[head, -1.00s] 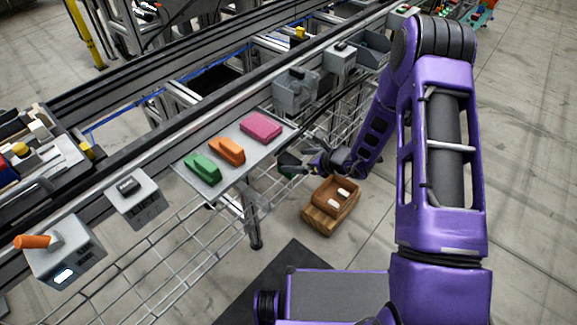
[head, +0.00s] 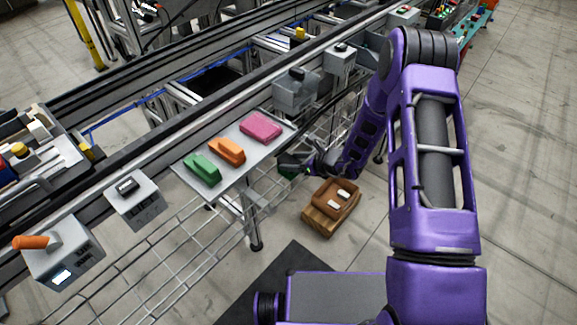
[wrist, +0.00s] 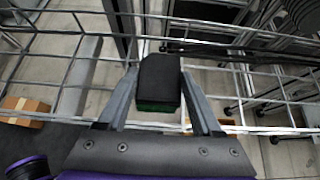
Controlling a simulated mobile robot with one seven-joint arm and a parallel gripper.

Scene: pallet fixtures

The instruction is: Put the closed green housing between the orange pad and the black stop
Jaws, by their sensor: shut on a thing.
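My gripper (wrist: 160,100) is shut on a block with a dark top and a green lower edge (wrist: 158,104). The block sits between the two fingers in the wrist view. In the head view my gripper (head: 290,166) is right of the grey tray, and the held block shows as a small dark green patch (head: 287,174). On the tray (head: 228,186) lie a green piece (head: 202,169), an orange piece (head: 227,151) and a pink piece (head: 261,127). I cannot make out a black stop or tell whether the orange piece is the pad.
A brown wooden box (head: 318,222) with white items stands below my gripper. Wire mesh (wrist: 60,47) lies beneath the held block in the wrist view. A conveyor rail (head: 180,132) runs behind the tray. Grey control boxes (head: 132,201) stand at the left.

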